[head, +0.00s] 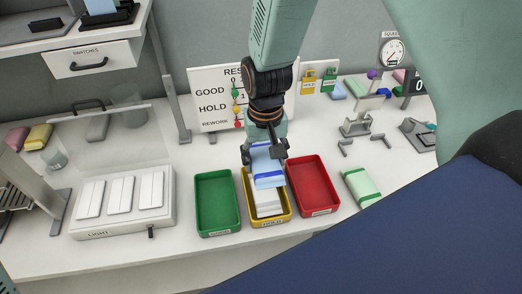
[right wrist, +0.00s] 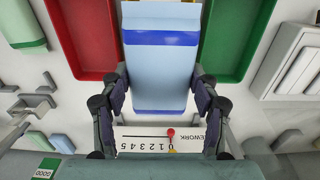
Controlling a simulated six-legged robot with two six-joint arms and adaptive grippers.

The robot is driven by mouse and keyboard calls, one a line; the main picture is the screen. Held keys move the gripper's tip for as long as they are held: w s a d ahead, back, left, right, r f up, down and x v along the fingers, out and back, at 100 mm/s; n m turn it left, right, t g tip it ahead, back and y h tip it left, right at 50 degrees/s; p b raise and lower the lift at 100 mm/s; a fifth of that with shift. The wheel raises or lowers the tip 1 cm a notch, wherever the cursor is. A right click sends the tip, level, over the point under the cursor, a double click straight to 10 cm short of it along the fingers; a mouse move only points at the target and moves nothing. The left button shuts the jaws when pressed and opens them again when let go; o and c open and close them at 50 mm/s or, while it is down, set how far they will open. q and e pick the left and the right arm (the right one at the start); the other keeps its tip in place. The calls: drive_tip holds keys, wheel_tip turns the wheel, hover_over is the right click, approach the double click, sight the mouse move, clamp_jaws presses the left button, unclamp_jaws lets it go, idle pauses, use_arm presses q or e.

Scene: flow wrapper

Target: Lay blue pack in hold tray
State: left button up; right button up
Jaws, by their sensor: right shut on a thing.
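The blue pack (head: 267,165) is light blue with darker blue bands. My right gripper (head: 264,154) is shut on it and holds it above the yellow hold tray (head: 285,213). In the right wrist view the pack (right wrist: 160,75) sits between the two fingers of the gripper (right wrist: 160,92). The hold tray stands between the green tray and the red tray, and a white item (head: 266,203) lies in it below the pack. The pack hides the back part of the tray. My left gripper is not in view.
The green tray (head: 216,204) and the red tray (head: 312,186) look empty and flank the hold tray closely. A green pack (head: 361,187) lies right of the red tray. A light box (head: 122,202) stands at left, and a white sign board (head: 213,99) stands behind the trays.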

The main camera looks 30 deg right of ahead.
drive_tip(key=shift+s+d+f, duration=0.15)
drive_tip(key=shift+d+f, duration=0.1)
drive_tip(key=shift+f, duration=0.1)
drive_tip(key=shift+s+f+b, duration=0.1)
drive_tip(key=shift+f+b, duration=0.15)
drive_tip(key=shift+b, duration=0.25)
drive_tip(key=f+b, duration=0.1)
drive_tip(key=a+f+b, duration=0.1)
drive_tip(key=f+b, duration=0.1)
drive_tip(key=shift+d+f+b, duration=0.25)
drive_tip(key=shift+f+b, duration=0.1)
drive_tip(key=shift+f, duration=0.25)
drive_tip(key=shift+d+f+b, duration=0.2)
drive_tip(key=shift+f+b, duration=0.15)
drive_tip(key=shift+f, duration=0.65)
drive_tip(key=shift+a+f+b, duration=0.35)
drive_tip(key=shift+f+b, duration=0.1)
drive_tip(key=shift+f, duration=0.15)
drive_tip(key=shift+d, duration=0.15)
